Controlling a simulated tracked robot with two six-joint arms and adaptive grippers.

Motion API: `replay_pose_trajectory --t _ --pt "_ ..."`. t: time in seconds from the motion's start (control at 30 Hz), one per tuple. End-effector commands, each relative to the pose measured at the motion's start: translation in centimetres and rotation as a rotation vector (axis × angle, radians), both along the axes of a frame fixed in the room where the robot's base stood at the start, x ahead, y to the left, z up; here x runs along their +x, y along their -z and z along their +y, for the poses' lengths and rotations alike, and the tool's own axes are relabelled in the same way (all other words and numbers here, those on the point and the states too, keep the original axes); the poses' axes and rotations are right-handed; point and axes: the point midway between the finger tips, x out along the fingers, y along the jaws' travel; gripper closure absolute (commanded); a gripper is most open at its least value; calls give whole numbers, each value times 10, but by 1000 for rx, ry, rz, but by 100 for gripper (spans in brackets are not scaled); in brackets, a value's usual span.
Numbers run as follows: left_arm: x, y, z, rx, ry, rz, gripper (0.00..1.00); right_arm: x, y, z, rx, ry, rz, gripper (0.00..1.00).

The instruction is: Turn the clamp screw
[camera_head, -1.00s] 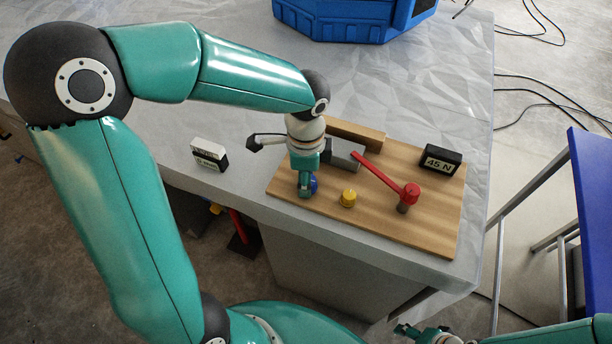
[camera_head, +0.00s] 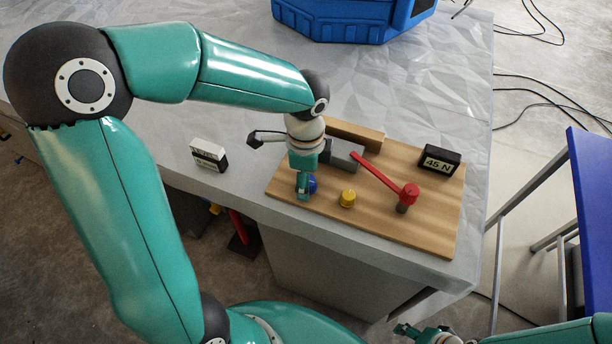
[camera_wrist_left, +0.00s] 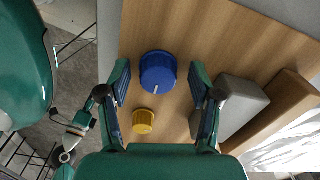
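A wooden board (camera_head: 430,225) on the table bears a blue round knob (camera_head: 313,185), a yellow knob (camera_head: 348,198), a grey block (camera_head: 345,154) and a red lever (camera_head: 385,177) with a red knobbed end. I cannot tell which one is the clamp screw. My left gripper (camera_head: 303,190) points down beside the blue knob and partly hides it. In the left wrist view its fingers (camera_wrist_left: 162,95) are spread and empty, with the blue knob (camera_wrist_left: 158,72) and yellow knob (camera_wrist_left: 143,121) seen between them. My right gripper (camera_head: 405,329) is small at the bottom edge.
A black display reading 45 N (camera_head: 440,159) stands at the board's right back. A wooden block (camera_head: 355,135) lies behind the grey block. A small white-and-black box (camera_head: 209,155) is left of the board. A blue case (camera_head: 350,20) stands at the back.

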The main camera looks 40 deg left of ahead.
Motion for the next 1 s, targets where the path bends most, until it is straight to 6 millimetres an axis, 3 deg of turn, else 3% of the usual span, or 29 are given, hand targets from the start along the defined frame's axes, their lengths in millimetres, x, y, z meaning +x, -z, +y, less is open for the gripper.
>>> replay_pose_trajectory --t 0.2,0.37,0.8,1.0 --pt "-1 -1 0 1 0 3 36 0 0 0 0 0 0 43" --pt "0 -14 0 2 -1 -1 36 0 0 0 0 0 0 43" --pt "1 -96 0 0 1 -3 36 0 0 0 0 0 0 43" --pt "0 -116 0 0 1 0 36 0 0 0 0 0 0 43"
